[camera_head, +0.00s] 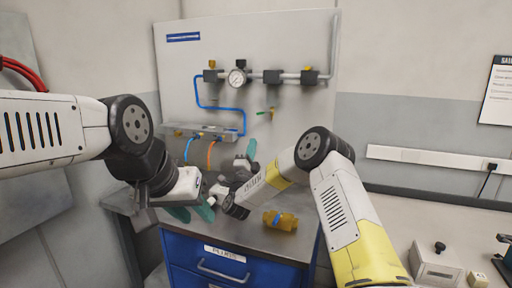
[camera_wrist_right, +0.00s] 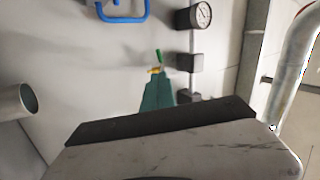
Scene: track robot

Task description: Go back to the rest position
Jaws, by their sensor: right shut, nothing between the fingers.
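My left gripper (camera_head: 192,212) hangs over the left part of the workbench top, its teal fingers apart. I see nothing between them. My right gripper (camera_head: 252,149) points up in front of the wall panel, partly hidden by its own wrist. Its teal fingers are together and empty in the right wrist view (camera_wrist_right: 158,92). A small valve with a green handle (camera_head: 272,112) is on the panel above the right gripper. In the right wrist view the green handle (camera_wrist_right: 159,56) appears just beyond the fingertips; whether they touch cannot be told.
The wall panel (camera_head: 290,40) carries a pipe with a gauge (camera_head: 237,78) and a blue tube (camera_head: 212,107). A yellow-brown object (camera_head: 280,220) lies on the bench top above blue drawers (camera_head: 230,268). A grey box (camera_head: 437,262) stands at the lower right.

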